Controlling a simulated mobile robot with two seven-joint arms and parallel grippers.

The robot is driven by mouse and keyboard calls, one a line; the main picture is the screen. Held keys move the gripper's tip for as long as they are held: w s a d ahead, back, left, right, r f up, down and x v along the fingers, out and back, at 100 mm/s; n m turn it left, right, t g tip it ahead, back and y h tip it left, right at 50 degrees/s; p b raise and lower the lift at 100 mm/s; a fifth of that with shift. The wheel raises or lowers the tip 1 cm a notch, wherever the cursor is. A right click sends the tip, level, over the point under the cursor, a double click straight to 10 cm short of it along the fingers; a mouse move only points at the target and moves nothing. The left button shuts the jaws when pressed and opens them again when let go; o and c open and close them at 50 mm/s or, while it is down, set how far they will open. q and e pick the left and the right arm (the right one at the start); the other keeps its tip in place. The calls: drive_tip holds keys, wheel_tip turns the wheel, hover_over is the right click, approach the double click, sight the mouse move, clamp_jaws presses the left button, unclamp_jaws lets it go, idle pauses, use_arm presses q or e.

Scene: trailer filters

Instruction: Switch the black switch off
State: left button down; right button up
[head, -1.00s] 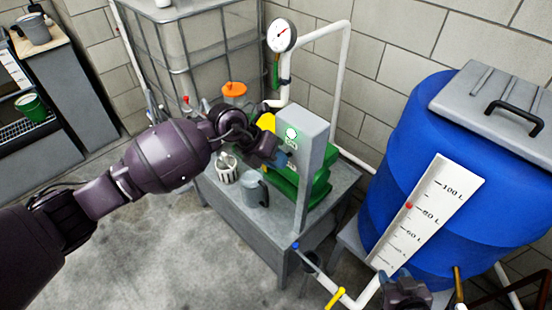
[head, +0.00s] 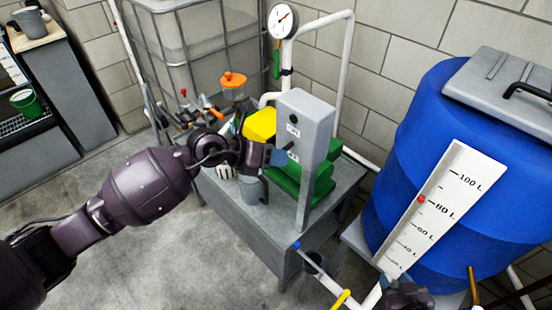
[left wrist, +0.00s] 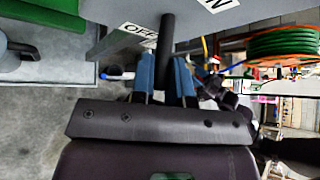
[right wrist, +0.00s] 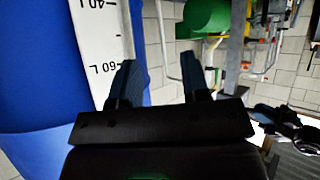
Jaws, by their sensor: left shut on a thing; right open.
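The black switch is a dark lever on the front of a grey post box (head: 310,115). In the left wrist view the black switch (left wrist: 167,38) stands between the blue fingertips of my left gripper (left wrist: 165,76), which is shut on it. An OFF label (left wrist: 140,30) lies just left of the lever and part of an ON label (left wrist: 216,4) is to its right. In the head view my left gripper (head: 280,157) covers most of the switch. The round lamp (head: 293,118) on the box is dark. My right gripper (right wrist: 160,80) is open and empty near the blue barrel.
A blue barrel (head: 425,140) with a level scale stands right. A pressure gauge (head: 283,20) is behind.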

use_arm(q)
drive_tip(key=shift+w+d+f+m+t+h+b, duration=0.1)
drive_tip(key=shift+f+m+t+h+b, duration=0.2)
drive_tip(key=shift+f+t+h+b, duration=0.55)
drive_tip(key=shift+r+g+b, duration=0.25)
drive_tip(key=shift+r+b, duration=0.05)
drive_tip(key=shift+b, duration=0.05)
drive_tip(key=c, duration=1.1)
unclamp_jaws()
drive_tip(key=shift+a, duration=0.25)
drive_tip(key=v, duration=1)
use_arm(e)
drive_tip(key=f, duration=0.2)
drive_tip(key=s+f, duration=0.1)
drive_tip(key=f, duration=0.1)
use_arm(q)
drive_tip(key=shift+a, duration=0.1)
